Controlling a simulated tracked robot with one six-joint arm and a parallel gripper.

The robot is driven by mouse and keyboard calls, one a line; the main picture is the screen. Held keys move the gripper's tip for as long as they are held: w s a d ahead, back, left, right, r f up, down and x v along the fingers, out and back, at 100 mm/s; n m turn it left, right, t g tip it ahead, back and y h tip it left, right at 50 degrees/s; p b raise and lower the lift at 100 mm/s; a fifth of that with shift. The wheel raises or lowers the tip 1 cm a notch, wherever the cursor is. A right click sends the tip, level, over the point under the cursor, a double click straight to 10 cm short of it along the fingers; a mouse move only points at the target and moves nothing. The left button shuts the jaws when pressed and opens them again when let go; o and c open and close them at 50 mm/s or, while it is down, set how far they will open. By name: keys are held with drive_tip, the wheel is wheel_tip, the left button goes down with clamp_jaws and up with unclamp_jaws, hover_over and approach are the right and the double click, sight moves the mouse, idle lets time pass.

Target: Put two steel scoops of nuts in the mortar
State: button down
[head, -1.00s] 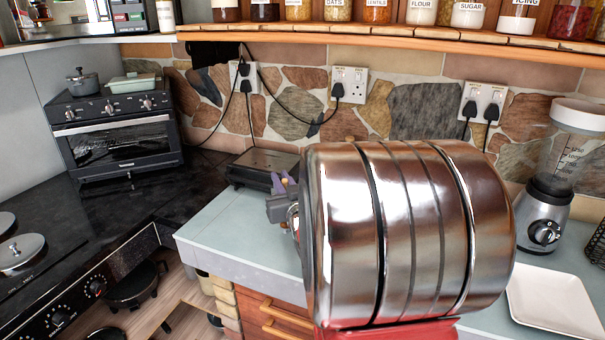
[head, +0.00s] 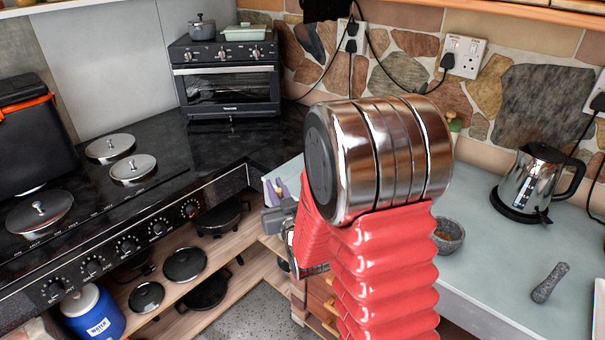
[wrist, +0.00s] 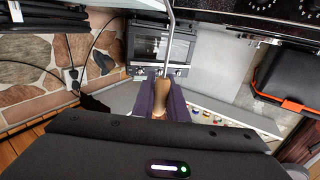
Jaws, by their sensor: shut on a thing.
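In the wrist view my gripper (wrist: 160,100) is shut on the wooden handle (wrist: 162,92) of the steel scoop (wrist: 170,40). The scoop's thin steel stem runs up out of the top of the picture, so its bowl is not seen. In the head view my gripper (head: 275,192) is left of my arm's steel joint, partly hidden, over the corner by the cooker. The grey stone mortar (head: 455,244) stands on the pale counter, right of my arm and partly hidden by it. Some brownish stuff shows inside it. I cannot make out a container of nuts.
The pestle (head: 550,283) lies on the counter right of the mortar. A steel kettle (head: 540,183) stands further back. A toaster oven (head: 226,80) is at the back left, beyond the black hob (head: 100,200) with its lidded burners. The counter between kettle and pestle is clear.

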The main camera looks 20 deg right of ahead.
drive_tip(key=a+f+n+y, duration=0.1)
drive_tip(key=a+f, duration=0.2)
drive_tip(key=a, duration=0.5)
drive_tip(key=shift+a+f+y, duration=0.15)
drive_tip(key=shift+f+y, duration=0.25)
drive_tip(key=shift+s, duration=0.15)
